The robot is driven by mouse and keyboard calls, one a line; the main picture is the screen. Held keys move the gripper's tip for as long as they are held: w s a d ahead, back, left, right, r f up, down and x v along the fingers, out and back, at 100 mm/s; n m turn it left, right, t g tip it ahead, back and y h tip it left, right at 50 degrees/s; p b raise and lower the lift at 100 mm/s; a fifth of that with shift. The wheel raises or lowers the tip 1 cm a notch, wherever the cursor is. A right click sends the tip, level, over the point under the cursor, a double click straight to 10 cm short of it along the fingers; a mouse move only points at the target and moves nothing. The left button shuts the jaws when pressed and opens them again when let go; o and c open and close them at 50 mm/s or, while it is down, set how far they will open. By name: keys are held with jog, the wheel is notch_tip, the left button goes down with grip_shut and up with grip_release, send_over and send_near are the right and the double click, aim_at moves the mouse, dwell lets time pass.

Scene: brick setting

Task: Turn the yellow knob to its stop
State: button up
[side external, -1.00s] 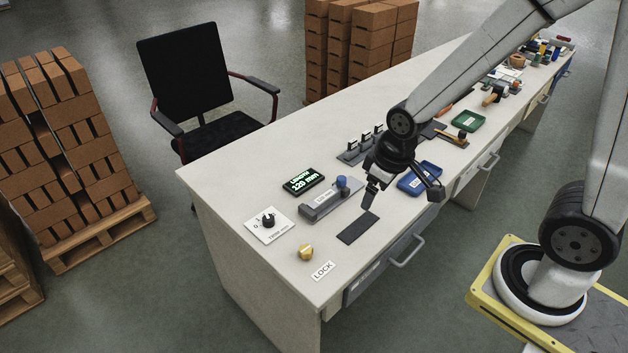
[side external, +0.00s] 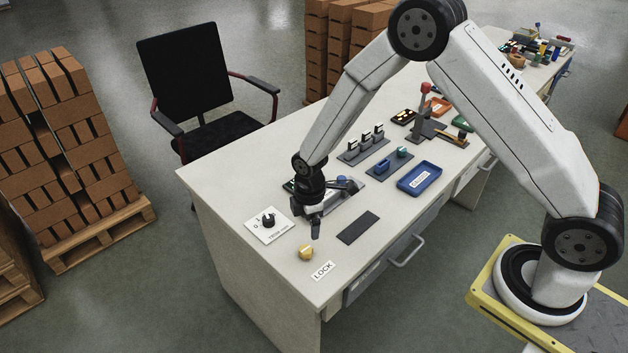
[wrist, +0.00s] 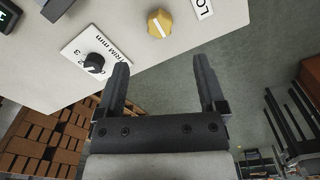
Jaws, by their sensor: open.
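The yellow knob (side external: 306,252) sits on the bench top near its front left corner, beside a white LOCK label (side external: 322,270). My gripper (side external: 316,232) is above the bench, just behind and a little right of the knob in the side view, apart from it. In the wrist view the yellow knob (wrist: 160,23) lies beyond the fingertips, with a white line across its face. My gripper's two fingers (wrist: 162,72) are spread wide with nothing between them.
A black TRIM mm dial on a white plate (side external: 257,235) is close by on the left. A dark rectangular pad (side external: 358,227) lies to the right. A grey block device (side external: 345,203) stands behind my gripper. The bench's front edge is near the knob.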

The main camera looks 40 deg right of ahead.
aim_at(306, 249)
jog(key=shift+w+a+f+n, duration=0.2)
jog(key=shift+f+n, duration=0.1)
jog(key=shift+f, duration=0.25)
jog(key=shift+w+a+f+n, duration=0.15)
jog(key=shift+f+n, duration=0.15)
jog(key=shift+f, duration=0.2)
jog(key=shift+f, duration=0.1)
jog(key=shift+f, duration=3.8)
grip_shut()
